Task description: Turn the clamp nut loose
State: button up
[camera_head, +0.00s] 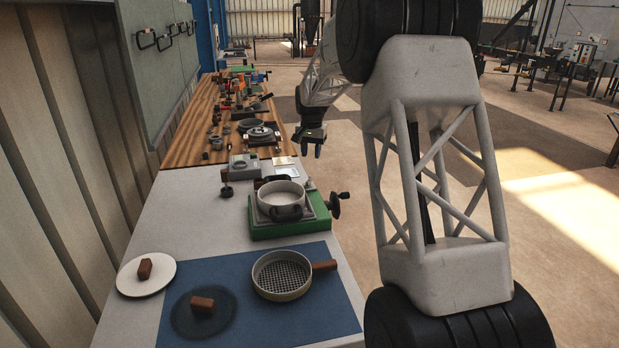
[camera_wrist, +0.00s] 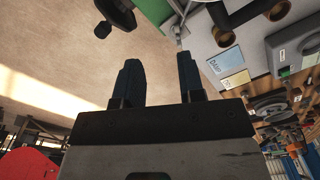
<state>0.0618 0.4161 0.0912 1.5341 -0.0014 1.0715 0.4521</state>
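A green-based press (camera_head: 290,227) stands on the grey bench top, with a white round pot (camera_head: 281,194) on it. A dark handwheel (camera_head: 340,204) sticks out at its right side; a dark wheel also shows at the top of the wrist view (camera_wrist: 118,12). I cannot tell for sure which part is the clamp nut; a dark rounded part (camera_head: 286,212) sits at the pot's front. My gripper (camera_head: 312,150) hangs above and behind the press, near the bench's right edge. In the wrist view its two fingers (camera_wrist: 160,75) are apart with nothing between them.
A grey box (camera_head: 244,166) and small cards (camera_head: 285,161) lie behind the press. On the blue mat (camera_head: 240,322) are a sieve (camera_head: 281,275) and a dark disc with a brown block (camera_head: 203,305). A white plate (camera_head: 146,285) holds another block. The floor at right is open.

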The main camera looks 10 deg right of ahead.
send_over(310, 176)
jog(key=shift+n, duration=0.3)
notch_tip(310, 176, down, 6)
jog(key=shift+f, duration=0.2)
jog(key=shift+a, duration=0.1)
jog(key=shift+f, duration=3.9)
grip_shut()
